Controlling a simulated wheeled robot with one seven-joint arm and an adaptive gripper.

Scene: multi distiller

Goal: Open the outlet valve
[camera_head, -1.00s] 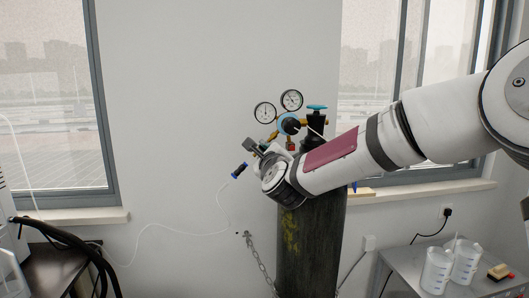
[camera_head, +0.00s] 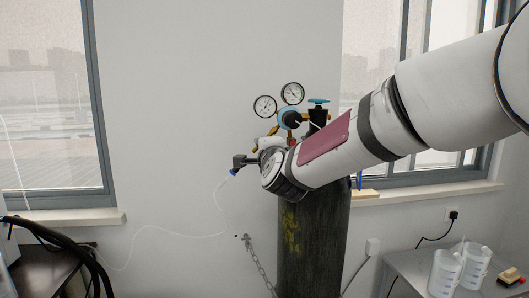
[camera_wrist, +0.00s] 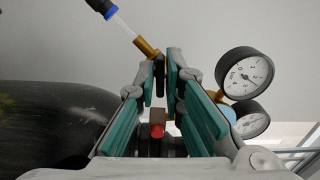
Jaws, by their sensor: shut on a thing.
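The pressure regulator (camera_head: 289,119) with two round gauges sits on top of the dark gas cylinder (camera_head: 312,245). The outlet valve (camera_wrist: 159,72), a small dark part beside a brass fitting, sits between my fingertips in the wrist view. A clear piece and a blue-collared black connector (camera_wrist: 103,8) extend from it to the upper left. My wrist and fingers hide most of the valve in the head view.
The gauges (camera_wrist: 245,73) stand close to the right finger in the wrist view. A thin white hose (camera_head: 218,205) hangs from the blue-ended connector. A chain (camera_head: 262,270) runs beside the cylinder. Beakers (camera_head: 445,272) stand on a metal table at the right.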

